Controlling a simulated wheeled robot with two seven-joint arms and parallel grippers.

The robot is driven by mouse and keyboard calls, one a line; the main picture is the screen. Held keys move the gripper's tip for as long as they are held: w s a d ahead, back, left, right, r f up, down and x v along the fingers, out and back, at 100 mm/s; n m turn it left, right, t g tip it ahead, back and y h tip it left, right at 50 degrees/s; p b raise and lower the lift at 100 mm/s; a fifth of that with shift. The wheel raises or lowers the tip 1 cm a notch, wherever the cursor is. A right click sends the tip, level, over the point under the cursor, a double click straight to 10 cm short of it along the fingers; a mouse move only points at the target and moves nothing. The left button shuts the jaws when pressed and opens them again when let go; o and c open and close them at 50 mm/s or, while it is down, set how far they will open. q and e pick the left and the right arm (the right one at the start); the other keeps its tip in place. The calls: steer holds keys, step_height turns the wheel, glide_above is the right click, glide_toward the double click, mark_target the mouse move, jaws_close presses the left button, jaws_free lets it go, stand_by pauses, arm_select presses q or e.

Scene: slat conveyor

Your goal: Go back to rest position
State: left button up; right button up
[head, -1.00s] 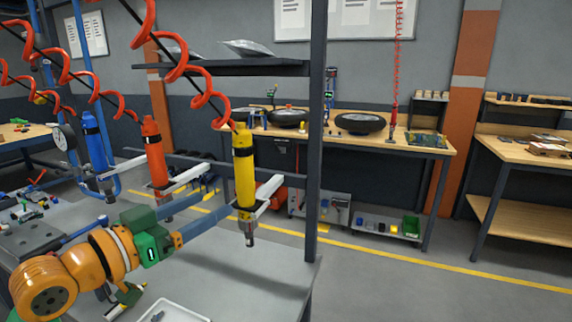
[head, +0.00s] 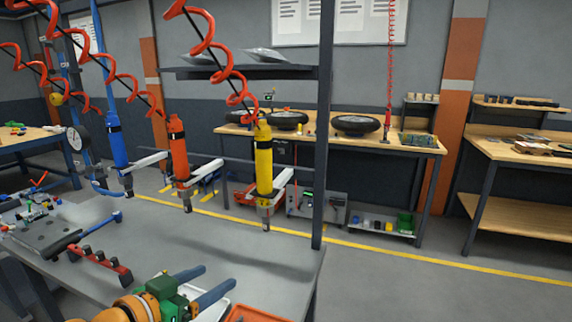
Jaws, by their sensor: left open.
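My left gripper (head: 205,284) is at the bottom of the head view, low over the near edge of the grey table. Its two blue-grey fingers are apart, with nothing seen between them. Three hanging screwdrivers stand upright in white holders behind it: a blue one (head: 116,145), a red-orange one (head: 178,150) and a yellow one (head: 264,160). The gripper is apart from all of them. My right gripper is out of view.
The grey table (head: 190,238) has a clear middle. A red tool rack (head: 100,263) and small parts lie at its left. A white tray (head: 212,308) and an orange tray (head: 255,314) sit at the front. A dark post (head: 322,130) stands at the right corner.

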arm_select(q)
steer(key=s+a+f+n+g+y, duration=0.1)
steer(key=s+f+g+y, duration=0.1)
steer(key=s+f, duration=1.1)
steer(key=s+a+f+n+g+y, duration=0.1)
steer(key=s+f+g, duration=0.4)
steer(key=s+f, duration=0.8)
steer(key=s+a+f+g+y, duration=0.2)
steer(key=s+f, duration=1)
steer(key=f, duration=1.4)
steer(key=shift+s+a+f+n+g+y, duration=0.15)
steer(key=shift+s+a+n+g+y, duration=0.25)
steer(key=shift+g+y, duration=0.6)
